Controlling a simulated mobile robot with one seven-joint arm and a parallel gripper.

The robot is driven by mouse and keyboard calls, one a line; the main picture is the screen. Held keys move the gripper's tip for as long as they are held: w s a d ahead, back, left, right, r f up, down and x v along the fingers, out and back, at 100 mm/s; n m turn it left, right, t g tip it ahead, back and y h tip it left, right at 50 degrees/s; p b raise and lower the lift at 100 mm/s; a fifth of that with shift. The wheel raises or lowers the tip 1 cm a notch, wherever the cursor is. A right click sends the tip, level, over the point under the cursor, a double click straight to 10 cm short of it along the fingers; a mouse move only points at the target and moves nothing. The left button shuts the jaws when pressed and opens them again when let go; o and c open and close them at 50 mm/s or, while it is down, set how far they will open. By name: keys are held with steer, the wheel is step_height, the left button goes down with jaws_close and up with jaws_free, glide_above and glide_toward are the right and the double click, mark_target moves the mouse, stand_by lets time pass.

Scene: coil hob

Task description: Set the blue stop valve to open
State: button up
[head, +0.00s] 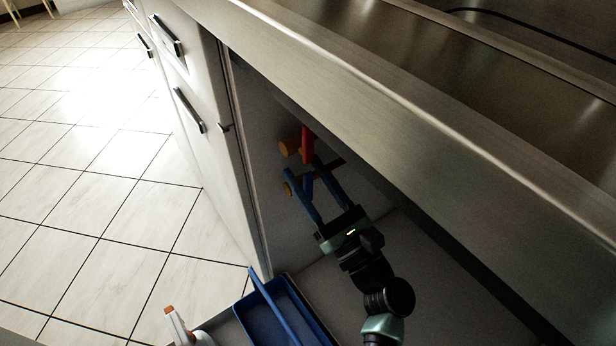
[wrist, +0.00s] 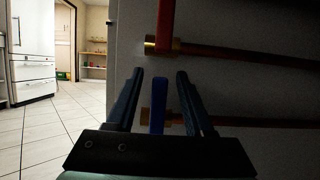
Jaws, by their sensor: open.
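The blue stop valve (wrist: 158,104) has a blue lever on a brass body, on a pipe along the cabinet's inner side wall. In the wrist view its lever stands upright, crosswise to the pipe. In the head view the blue lever (head: 308,186) is partly hidden by my gripper. My gripper (head: 302,166) is open inside the cabinet. In the wrist view the gripper (wrist: 160,73) has one finger on each side of the blue lever, with visible gaps. I cannot tell whether either finger touches it.
A red-handled valve (wrist: 165,20) sits just above on its own pipe; its red lever (head: 307,144) is close to my fingertips in the head view. A blue caddy (head: 262,312) and a spray bottle (head: 178,325) stand below. The steel counter edge (head: 420,120) overhangs my arm.

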jaws_close()
stand_by(0.5)
steer(key=a+n+g+y, duration=0.1)
steer(key=n+g, duration=0.1)
steer(key=n, duration=0.2)
steer(key=s+a+f+n+g+y+b, duration=0.1)
steer(key=n, duration=0.3)
steer(key=s+a+n+g+y+b, duration=0.1)
steer(key=n+g, duration=0.1)
steer(key=n, duration=0.3)
steer(key=shift+s+a+f+g+y, duration=0.1)
steer(key=shift+f+g+y, duration=0.2)
steer(key=shift+f, duration=0.05)
steer(key=shift+s+a+f+n+g+h, duration=0.2)
steer(key=shift+f+n+g, duration=0.35)
steer(key=shift+n, duration=1)
steer(key=shift+s+a+f+n+g+h, duration=0.15)
steer(key=shift+f+n+g+h, duration=0.4)
steer(key=shift+n, duration=1.05)
steer(key=shift+s+a+f+n+g+h, duration=0.1)
steer(key=shift+a+f+n+g, duration=0.45)
steer(key=shift+n, duration=1)
steer(key=shift+d+f, duration=0.2)
steer(key=shift+d, duration=0.15)
